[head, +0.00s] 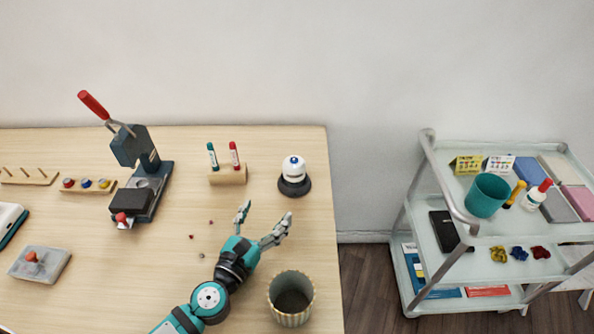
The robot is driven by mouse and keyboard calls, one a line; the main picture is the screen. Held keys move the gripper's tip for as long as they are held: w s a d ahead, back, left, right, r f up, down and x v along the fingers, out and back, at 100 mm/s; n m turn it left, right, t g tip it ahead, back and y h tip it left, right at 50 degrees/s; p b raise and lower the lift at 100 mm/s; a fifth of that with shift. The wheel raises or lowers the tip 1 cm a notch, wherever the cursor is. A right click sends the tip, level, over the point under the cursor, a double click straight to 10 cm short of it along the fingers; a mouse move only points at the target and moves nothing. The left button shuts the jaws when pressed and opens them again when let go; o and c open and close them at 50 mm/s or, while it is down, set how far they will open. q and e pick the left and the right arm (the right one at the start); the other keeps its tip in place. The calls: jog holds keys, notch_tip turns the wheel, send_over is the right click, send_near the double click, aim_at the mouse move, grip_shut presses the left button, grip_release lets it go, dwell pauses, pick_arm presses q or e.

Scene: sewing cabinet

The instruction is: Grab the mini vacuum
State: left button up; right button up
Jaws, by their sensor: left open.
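The mini vacuum (294,174) looks like a small white dome with a blue top button on a dark round base. It stands upright near the back right corner of the wooden table. My left gripper (266,214) is open and empty, its fingers spread. It is in front of the vacuum and slightly left of it, apart from it, with its fingertips pointing toward the back of the table. My right gripper does not show.
A pen block (228,175) with two markers stands left of the vacuum. A ribbed cup (291,299) stands at the front right. A dark press (142,180) with a red handle is further left. Small crumbs (201,255) lie left of my gripper. A trolley (440,264) stands right, across a gap.

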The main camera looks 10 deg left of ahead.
pick_arm(q)
jog(key=p, duration=0.1)
send_near(289, 178)
jog(key=x, duration=0.3)
jog(key=shift+w+r, duration=0.15)
jog(key=shift+r, duration=0.1)
jog(key=x, duration=0.4)
jog(key=shift+f, duration=0.2)
jog(key=shift+w, duration=0.4)
jog(key=x, duration=0.4)
jog(key=shift+w+d+f, duration=0.15)
jog(key=shift+w+d, duration=0.1)
jog(key=shift+w, duration=0.2)
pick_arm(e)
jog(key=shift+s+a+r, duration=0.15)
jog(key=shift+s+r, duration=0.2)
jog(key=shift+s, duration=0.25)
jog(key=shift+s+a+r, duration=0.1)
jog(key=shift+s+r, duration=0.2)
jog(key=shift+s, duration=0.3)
pick_arm(q)
jog(key=shift+c, duration=0.4)
jog(key=c, duration=1.4)
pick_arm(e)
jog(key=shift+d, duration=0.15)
pick_arm(q)
jog(key=shift+c, duration=0.2)
